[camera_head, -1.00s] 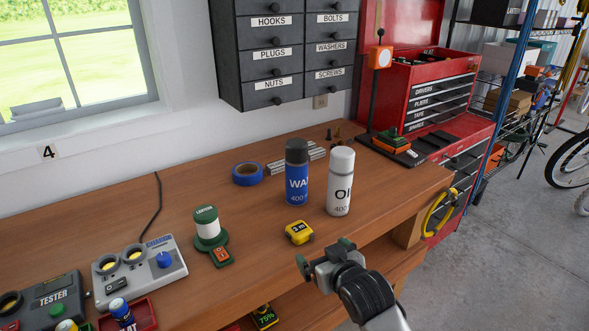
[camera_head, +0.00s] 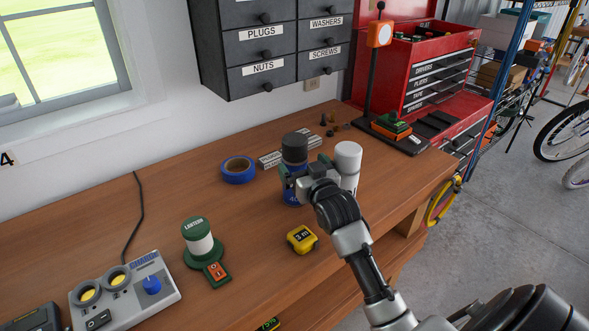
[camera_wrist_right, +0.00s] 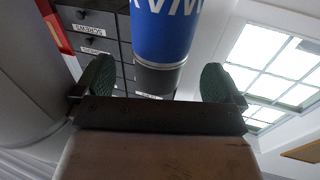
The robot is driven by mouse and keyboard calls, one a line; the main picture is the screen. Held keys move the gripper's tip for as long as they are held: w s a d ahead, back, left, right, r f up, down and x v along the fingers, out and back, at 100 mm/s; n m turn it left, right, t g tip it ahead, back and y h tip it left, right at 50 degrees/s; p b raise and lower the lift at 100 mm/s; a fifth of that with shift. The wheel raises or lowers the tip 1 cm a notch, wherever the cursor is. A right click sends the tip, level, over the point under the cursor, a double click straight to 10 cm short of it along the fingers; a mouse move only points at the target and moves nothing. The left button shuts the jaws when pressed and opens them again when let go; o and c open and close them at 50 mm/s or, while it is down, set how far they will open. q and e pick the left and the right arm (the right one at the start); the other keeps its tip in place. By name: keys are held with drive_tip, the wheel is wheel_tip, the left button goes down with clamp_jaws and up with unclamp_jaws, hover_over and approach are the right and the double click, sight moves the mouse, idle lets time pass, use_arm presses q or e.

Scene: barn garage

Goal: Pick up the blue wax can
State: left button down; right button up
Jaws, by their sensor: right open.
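The blue wax can (camera_head: 290,194) with a dark grey cap stands upright on the workbench (camera_head: 210,165). My right gripper (camera_head: 306,171) is at the can's near side and hides part of its front. In the right wrist view the jaws (camera_wrist_right: 157,82) are open, with a finger toward each side of the can (camera_wrist_right: 165,35). The can stands beyond the finger bases, and I cannot tell whether a finger touches it. My left gripper is not in view.
A white oil can (camera_head: 348,158) stands close on the right of the blue can, partly behind my gripper. Blue tape (camera_head: 238,170) lies to the left, and a yellow tape measure (camera_head: 302,239) in front. Dark drawers (camera_head: 268,45) hang on the wall behind.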

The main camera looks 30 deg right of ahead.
drive_tip(key=w, duration=0.1)
drive_tip(key=w+p, duration=0.1)
drive_tip(key=w, duration=0.2)
drive_tip(key=shift+w+d+r+p, duration=0.15)
drive_tip(key=shift+d+r+p, duration=0.15)
drive_tip(key=shift+d+r, duration=0.1)
drive_tip(key=shift+w+d+f, duration=0.1)
drive_tip(key=shift+w+f, duration=0.1)
drive_tip(key=shift+w, duration=0.25)
drive_tip(key=shift+s, duration=0.1)
drive_tip(key=c, duration=1.7)
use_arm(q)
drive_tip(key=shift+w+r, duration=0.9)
use_arm(e)
drive_tip(key=shift+r, duration=0.15)
